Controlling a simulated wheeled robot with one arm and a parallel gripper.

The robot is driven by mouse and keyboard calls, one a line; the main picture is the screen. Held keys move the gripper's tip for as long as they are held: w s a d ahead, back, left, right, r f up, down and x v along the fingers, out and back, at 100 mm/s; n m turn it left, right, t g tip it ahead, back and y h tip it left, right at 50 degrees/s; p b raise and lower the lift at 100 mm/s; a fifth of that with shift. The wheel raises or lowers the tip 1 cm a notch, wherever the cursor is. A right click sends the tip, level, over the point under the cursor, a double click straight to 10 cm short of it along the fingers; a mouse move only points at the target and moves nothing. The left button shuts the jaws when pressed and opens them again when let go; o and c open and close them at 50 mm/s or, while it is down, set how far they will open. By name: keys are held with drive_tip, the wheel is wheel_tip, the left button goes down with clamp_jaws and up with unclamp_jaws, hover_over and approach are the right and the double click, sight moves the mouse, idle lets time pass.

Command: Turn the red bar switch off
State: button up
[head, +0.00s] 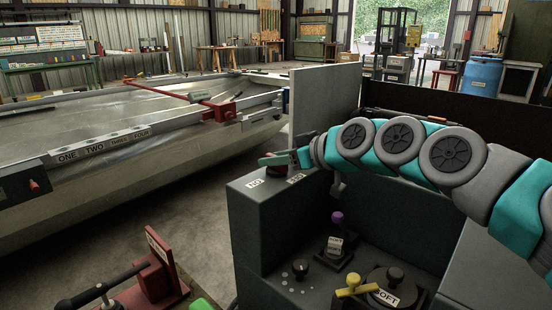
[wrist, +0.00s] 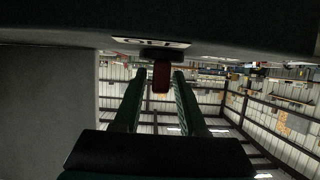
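The red bar switch (head: 277,171) sits on top of the dark console, between two small white labels; my gripper partly covers it in the head view. In the wrist view the red bar (wrist: 161,78) hangs from a dark round base next to a white label plate (wrist: 151,43). My gripper (head: 273,160) is at the switch. In the wrist view my gripper's two green fingers (wrist: 159,80) stand apart, one on each side of the bar, with narrow gaps visible. I cannot tell whether either finger touches it.
The dark console (head: 245,225) has a lower deck with a purple-topped lever (head: 337,218), a yellow handle (head: 356,286) and a round dial (head: 393,288). A grey panel (head: 325,100) stands behind. A metal hull (head: 130,120) lies left. A red bracket (head: 158,262) is at the front.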

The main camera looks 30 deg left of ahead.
drive_tip(key=shift+o, duration=0.4)
drive_tip(key=shift+d, duration=0.1)
drive_tip(key=shift+d+r, duration=0.15)
drive_tip(key=shift+d, duration=0.15)
drive_tip(key=b+v, duration=0.1)
drive_tip(key=v, duration=0.6)
drive_tip(key=shift+s, duration=0.2)
